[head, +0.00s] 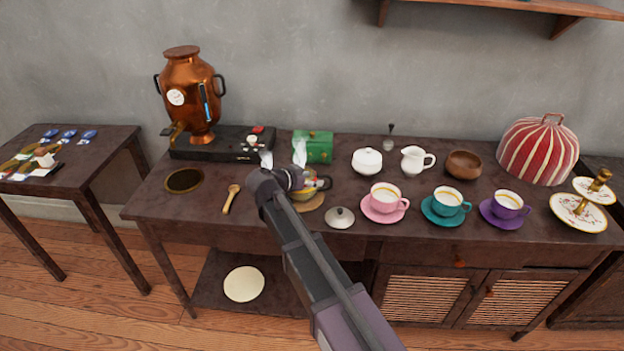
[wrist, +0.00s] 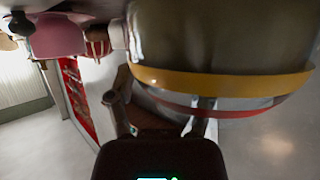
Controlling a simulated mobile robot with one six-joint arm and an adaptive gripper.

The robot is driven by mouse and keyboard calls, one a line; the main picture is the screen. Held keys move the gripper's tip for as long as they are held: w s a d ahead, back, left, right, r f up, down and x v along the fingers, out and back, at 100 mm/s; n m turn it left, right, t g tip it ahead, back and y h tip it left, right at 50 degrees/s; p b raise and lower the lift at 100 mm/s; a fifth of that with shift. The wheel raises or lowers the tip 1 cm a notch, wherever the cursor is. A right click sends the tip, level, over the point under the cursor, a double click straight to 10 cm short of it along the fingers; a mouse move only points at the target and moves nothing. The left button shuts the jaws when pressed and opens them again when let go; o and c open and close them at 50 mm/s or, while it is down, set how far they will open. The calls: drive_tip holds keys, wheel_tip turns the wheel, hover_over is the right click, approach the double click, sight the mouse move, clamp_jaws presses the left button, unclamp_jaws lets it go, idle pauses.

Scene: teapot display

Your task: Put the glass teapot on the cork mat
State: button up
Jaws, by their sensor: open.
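The glass teapot (head: 312,184), with a yellow and a red band and dark contents, is partly hidden behind my gripper in the head view. It appears to stand upright on the cork mat (head: 316,204), a tan round whose front right edge shows. My gripper (head: 283,156) is open, its pale fingertips pointing up just left of and behind the teapot. In the wrist view the teapot (wrist: 220,40) fills the upper right, very close to a pale finger. I cannot tell whether the finger touches it.
A small domed lid (head: 340,218) lies right of the mat. A wooden spoon (head: 231,198) and a dark round mat (head: 184,181) lie left. A green box (head: 315,147) stands behind. Pink (head: 385,200), teal (head: 447,205) and purple (head: 507,208) cups stand right.

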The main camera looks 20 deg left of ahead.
drive_tip(key=shift+r, duration=0.15)
drive_tip(key=shift+s+a+r+p, duration=0.25)
drive_tip(key=shift+s+r+p, duration=0.1)
drive_tip(key=shift+s+p, duration=0.15)
drive_tip(key=p+v, duration=0.4)
drive_tip(key=v, duration=0.6)
drive_tip(key=shift+s+a, duration=0.2)
drive_tip(key=shift+s, duration=0.1)
